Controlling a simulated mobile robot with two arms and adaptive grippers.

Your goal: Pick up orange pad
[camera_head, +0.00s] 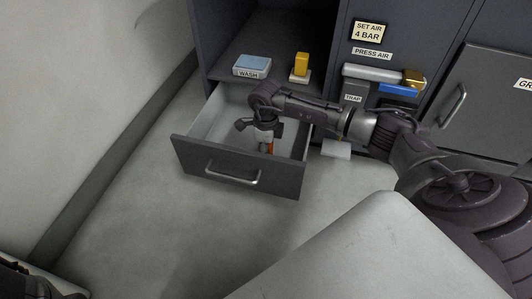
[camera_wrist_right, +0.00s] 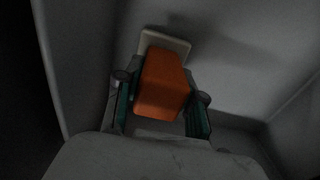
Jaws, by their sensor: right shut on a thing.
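The orange pad (camera_wrist_right: 163,84) is a small orange block with a pale base plate (camera_wrist_right: 166,42) at its far end. My right gripper (camera_wrist_right: 160,108) has a finger on each side of the orange block and is shut on it, inside the drawer. In the head view my right gripper (camera_head: 266,146) reaches down into the open drawer (camera_head: 238,168), and a sliver of the orange pad (camera_head: 270,148) shows beside it. In the head view the gripper hides most of the pad. My left gripper is not clearly in view.
The drawer front with its handle (camera_head: 232,177) stands pulled out. Above it, a shelf holds a blue block labelled WASH (camera_head: 252,66) and a yellow pad (camera_head: 301,64) on a pale base. A cabinet door (camera_head: 480,100) is at the right. The floor left of the drawer is clear.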

